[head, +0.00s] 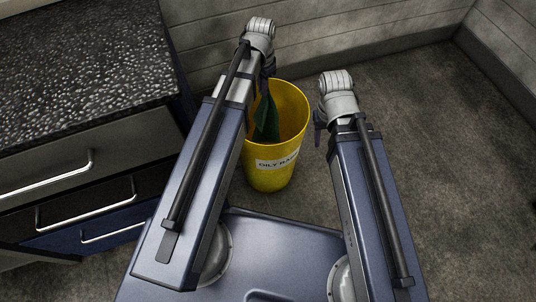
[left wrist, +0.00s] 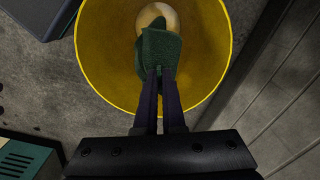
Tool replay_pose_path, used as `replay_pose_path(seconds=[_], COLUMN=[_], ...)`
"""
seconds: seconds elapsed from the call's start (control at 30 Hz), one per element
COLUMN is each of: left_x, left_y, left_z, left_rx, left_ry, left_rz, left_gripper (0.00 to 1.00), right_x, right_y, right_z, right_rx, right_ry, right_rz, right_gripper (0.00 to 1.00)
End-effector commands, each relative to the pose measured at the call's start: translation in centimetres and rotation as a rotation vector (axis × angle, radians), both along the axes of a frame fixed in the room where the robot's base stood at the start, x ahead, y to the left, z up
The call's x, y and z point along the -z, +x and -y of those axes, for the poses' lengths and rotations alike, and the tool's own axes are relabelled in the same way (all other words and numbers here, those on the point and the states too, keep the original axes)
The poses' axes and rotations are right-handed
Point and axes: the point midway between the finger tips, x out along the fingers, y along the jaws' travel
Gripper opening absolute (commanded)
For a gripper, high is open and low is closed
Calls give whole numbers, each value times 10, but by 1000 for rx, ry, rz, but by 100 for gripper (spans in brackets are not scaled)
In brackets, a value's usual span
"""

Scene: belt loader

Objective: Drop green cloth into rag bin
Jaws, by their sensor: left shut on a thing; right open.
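The green cloth (head: 266,122) hangs down from my left gripper (head: 266,82) at the mouth of the yellow rag bin (head: 268,180). The bin carries a white label reading "OILY RAGS", partly hidden. In the left wrist view, the cloth (left wrist: 158,54) is pinched between the fingertips of my left gripper (left wrist: 160,74), in front of the round opening of the bin (left wrist: 98,62). A pale round patch shows on the bin's floor behind it. My right gripper (head: 318,128) is to the right of the bin, mostly hidden by its own wrist, and holds nothing that I can see.
A counter with a speckled dark top (head: 80,70) and drawers with metal handles (head: 85,215) stands left of the bin. A panelled wall (head: 330,30) runs behind it. The concrete floor (head: 430,120) to the right is clear.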

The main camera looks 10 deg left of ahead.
Motion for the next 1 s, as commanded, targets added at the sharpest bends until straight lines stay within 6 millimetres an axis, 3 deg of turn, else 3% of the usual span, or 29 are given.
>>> replay_pose_path(seconds=[0.03, 0.13, 0.57, 1.0], left_x=[24, 38, 49, 95], left_y=[0, 0, 0, 0], left_z=[0, 0, 0, 0], left_rx=[-2, -6, -9, -8], left_ry=[0, 0, 0, 0], left_rz=[0, 0, 0, 0], left_gripper=[0, 0, 0, 0], right_x=[24, 38, 49, 95], right_y=[0, 0, 0, 1], right_z=[0, 0, 0, 2], right_rx=[0, 0, 0, -3], right_ry=[0, 0, -1, -7], right_rz=[0, 0, 0, 3], right_gripper=[50, 50, 50, 50])
